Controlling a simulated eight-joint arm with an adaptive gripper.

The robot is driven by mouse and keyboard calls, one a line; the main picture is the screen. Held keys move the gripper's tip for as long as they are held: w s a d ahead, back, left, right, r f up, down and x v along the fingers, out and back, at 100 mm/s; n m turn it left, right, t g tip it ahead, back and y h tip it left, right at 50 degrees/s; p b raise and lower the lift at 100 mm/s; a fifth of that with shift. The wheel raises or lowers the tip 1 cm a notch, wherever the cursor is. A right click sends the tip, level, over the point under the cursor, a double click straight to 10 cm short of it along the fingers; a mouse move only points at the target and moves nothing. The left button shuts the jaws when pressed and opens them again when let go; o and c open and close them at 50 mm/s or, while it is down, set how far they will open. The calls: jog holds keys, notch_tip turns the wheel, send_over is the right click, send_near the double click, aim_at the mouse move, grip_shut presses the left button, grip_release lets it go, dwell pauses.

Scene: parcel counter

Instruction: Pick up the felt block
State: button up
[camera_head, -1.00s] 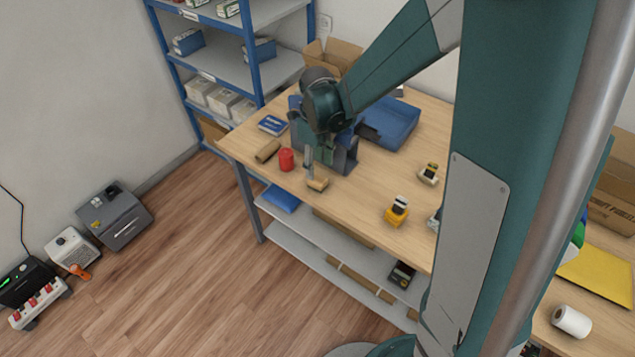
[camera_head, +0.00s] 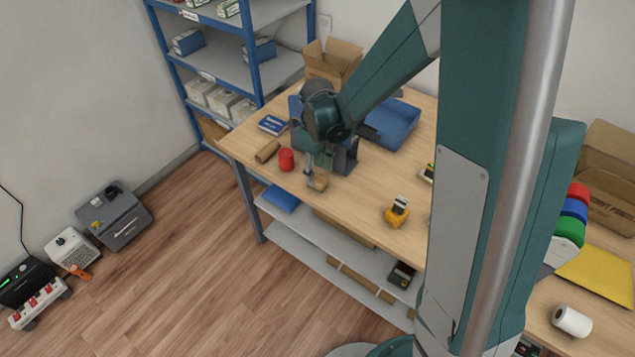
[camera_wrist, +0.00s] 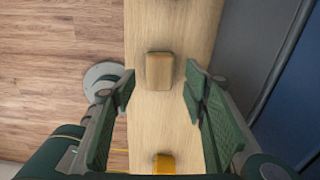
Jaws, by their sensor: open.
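The felt block (camera_head: 320,183) is a small tan block near the front edge of the wooden table. In the wrist view the block (camera_wrist: 160,71) lies between my two fingertips, with a gap on either side. My gripper (camera_wrist: 159,86) is open and empty, with its green-padded fingers spread. In the head view my gripper (camera_head: 314,175) is right at the block, one finger showing beside it. The wrist and arm hide part of the gripper there, and I cannot tell its exact height over the table.
A red cylinder (camera_head: 286,159) and a brown roll (camera_head: 267,151) lie left of the block. A blue tray (camera_head: 392,124) is behind my gripper. A yellow object (camera_head: 396,213) stands to the right, also in the wrist view (camera_wrist: 164,164). Bare table (camera_head: 358,195) lies between.

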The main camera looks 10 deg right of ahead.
aim_at(318, 179)
jog(key=shift+f, duration=2.35)
jog(key=shift+s+d, duration=0.1)
jog(key=c, duration=1)
